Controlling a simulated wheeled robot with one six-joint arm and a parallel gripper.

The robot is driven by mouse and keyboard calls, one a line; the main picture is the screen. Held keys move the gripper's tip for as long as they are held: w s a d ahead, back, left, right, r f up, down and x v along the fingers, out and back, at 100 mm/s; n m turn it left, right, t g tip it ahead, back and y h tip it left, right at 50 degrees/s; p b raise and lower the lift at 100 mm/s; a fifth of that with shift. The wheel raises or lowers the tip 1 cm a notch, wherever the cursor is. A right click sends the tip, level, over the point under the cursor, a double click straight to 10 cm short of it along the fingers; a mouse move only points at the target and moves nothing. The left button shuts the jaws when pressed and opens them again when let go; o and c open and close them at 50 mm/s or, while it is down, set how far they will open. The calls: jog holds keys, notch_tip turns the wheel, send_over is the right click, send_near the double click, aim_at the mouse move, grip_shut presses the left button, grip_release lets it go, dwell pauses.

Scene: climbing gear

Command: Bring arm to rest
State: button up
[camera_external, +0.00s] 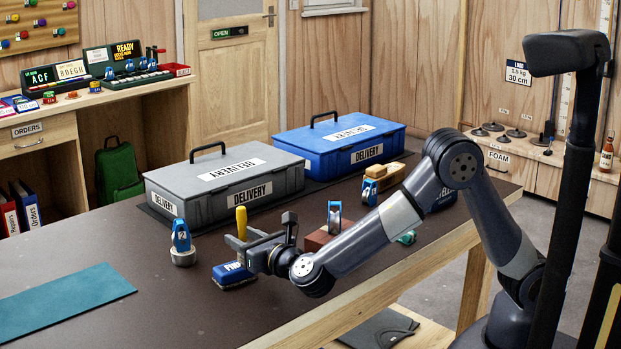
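My arm reaches left across the dark workbench (130,290), its elbow raised. My gripper (262,243) is low over the bench, in front of the grey delivery case. It is beside an upright yellow handle (241,222) and a blue block-like item with white lettering (233,275). The gripper overlaps these in the picture, so I cannot tell if it touches them. Nothing is clearly held, and the jaw opening is too small to judge.
A grey delivery case (225,180) and a blue one (340,145) stand closed at the back. A blue device on a round base (182,243), another blue device (334,217) and a wooden block (384,176) stand near the arm. A teal mat (62,300) lies front left.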

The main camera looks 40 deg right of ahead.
jog(key=s, duration=1.1)
jog(key=shift+a+r, duration=0.1)
jog(key=shift+r, duration=0.25)
jog(key=shift+s+f, duration=0.1)
jog(key=shift+s, duration=0.05)
jog(key=w, duration=1.2)
jog(key=shift+f, duration=0.25)
notch_tip(320, 180, up, 36)
jog(key=p, duration=0.2)
jog(key=w+d+r+y+p, duration=0.1)
jog(key=w+d+p, duration=0.2)
jog(key=d, duration=0.6)
jog(key=w+d+r+n+y+p, duration=0.1)
jog(key=w+d+p, duration=0.2)
jog(key=w+d, duration=0.4)
jog(key=d, duration=0.2)
jog(key=shift+w+d+r, duration=0.2)
jog(key=shift+w+d, duration=0.05)
jog(key=shift+d, duration=0.05)
